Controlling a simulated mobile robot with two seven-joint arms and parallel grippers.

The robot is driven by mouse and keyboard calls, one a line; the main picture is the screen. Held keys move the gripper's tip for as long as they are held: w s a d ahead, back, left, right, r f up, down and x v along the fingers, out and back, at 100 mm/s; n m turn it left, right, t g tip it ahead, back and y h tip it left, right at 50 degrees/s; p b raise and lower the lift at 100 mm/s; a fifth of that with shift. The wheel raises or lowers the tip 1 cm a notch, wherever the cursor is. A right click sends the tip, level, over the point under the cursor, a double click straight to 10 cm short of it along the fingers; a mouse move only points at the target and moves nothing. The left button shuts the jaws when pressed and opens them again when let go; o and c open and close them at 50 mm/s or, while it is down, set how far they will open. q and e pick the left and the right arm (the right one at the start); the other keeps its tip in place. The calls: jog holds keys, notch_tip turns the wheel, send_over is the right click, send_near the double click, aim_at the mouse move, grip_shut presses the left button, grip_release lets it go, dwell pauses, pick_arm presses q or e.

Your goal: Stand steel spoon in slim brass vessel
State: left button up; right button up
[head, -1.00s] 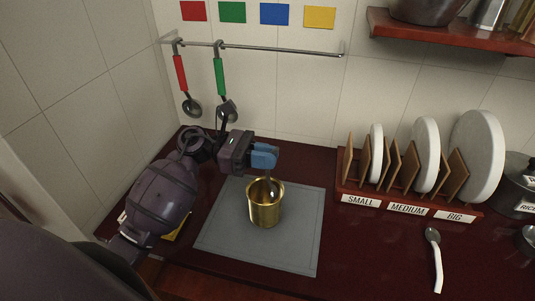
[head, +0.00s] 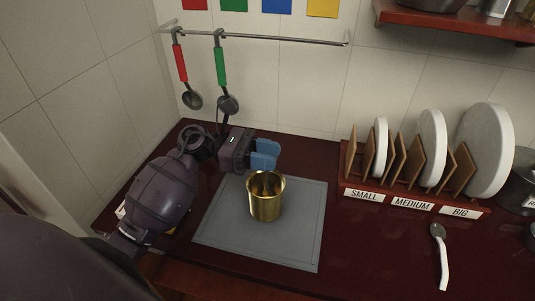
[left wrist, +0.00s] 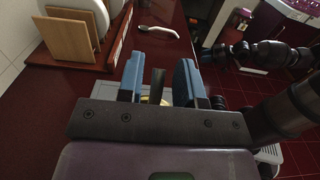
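The brass vessel (head: 265,204) stands upright on the grey mat. My left gripper (head: 265,154) is just above and behind its rim, with its blue fingers apart. In the left wrist view the left gripper (left wrist: 161,82) is open, and a narrow dark upright piece (left wrist: 157,86) shows between the fingers; it may be a spoon handle, but I cannot tell for sure. The vessel's inside is shadowed and its contents are unclear. A steel spoon with a white handle (head: 440,256) lies on the counter at the right.
A plate rack (head: 410,204) labelled small, medium and big stands at the right rear. Two ladles, one red-handled (head: 180,62) and one green-handled (head: 220,67), hang from the wall rail (head: 285,39). The grey mat (head: 230,230) is clear around the vessel.

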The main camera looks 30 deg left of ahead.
pick_arm(q)
jog(key=shift+o, duration=0.6)
pick_arm(e)
jog(key=shift+w, duration=0.1)
pick_arm(q)
jog(key=shift+a, duration=0.25)
jog(key=b+v, duration=0.1)
jog(key=v, duration=0.9)
jog(key=shift+a+b, duration=0.2)
jog(key=shift+b, duration=0.2)
pick_arm(e)
jog(key=shift+a+f, duration=0.1)
jog(key=shift+f, duration=0.7)
jog(key=shift+s+f, duration=0.15)
jog(key=shift+s, duration=0.1)
pick_arm(q)
jog(key=shift+s, duration=0.15)
pick_arm(e)
jog(key=shift+s, duration=0.1)
